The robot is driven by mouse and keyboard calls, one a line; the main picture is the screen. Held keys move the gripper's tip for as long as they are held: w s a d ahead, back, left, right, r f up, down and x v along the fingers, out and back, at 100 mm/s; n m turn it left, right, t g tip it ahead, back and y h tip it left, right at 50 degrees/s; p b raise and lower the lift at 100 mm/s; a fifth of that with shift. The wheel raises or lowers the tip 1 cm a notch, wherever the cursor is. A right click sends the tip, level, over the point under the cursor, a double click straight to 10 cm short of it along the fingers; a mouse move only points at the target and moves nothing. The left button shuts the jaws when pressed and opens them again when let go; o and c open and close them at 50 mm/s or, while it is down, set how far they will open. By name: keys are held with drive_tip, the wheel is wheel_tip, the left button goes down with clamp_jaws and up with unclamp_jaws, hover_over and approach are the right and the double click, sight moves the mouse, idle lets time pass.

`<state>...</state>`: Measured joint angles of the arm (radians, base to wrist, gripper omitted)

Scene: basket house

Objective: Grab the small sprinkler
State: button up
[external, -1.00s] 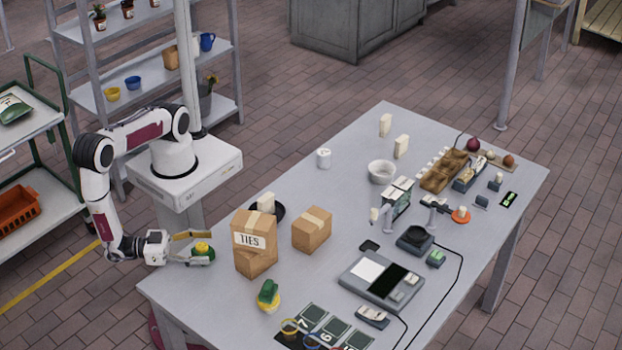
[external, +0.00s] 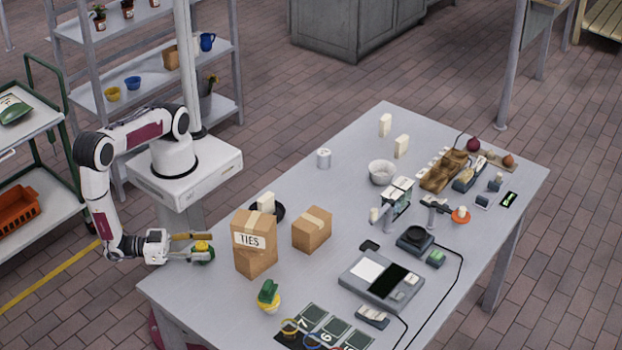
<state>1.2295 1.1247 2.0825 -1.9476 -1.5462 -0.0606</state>
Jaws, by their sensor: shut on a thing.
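A small green and yellow item (external: 204,248), which looks like the small sprinkler, is at the left end of the table. My gripper (external: 198,248) reaches it from the left, low over the table edge, and is shut on it. The fingers partly hide it. I cannot tell whether it still touches the table. A larger green and yellow item (external: 268,295) stands apart on the table, to the right and nearer the camera.
Stacked cardboard boxes (external: 254,262), the upper marked TIES, stand just right of my gripper. Another box (external: 312,231) is beyond them. A scale (external: 382,281) and numbered mats (external: 312,320) lie farther right. A shelf rack (external: 150,75) stands behind my arm.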

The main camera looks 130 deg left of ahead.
sight(201, 244)
drive_tip(key=shift+r, duration=4.85)
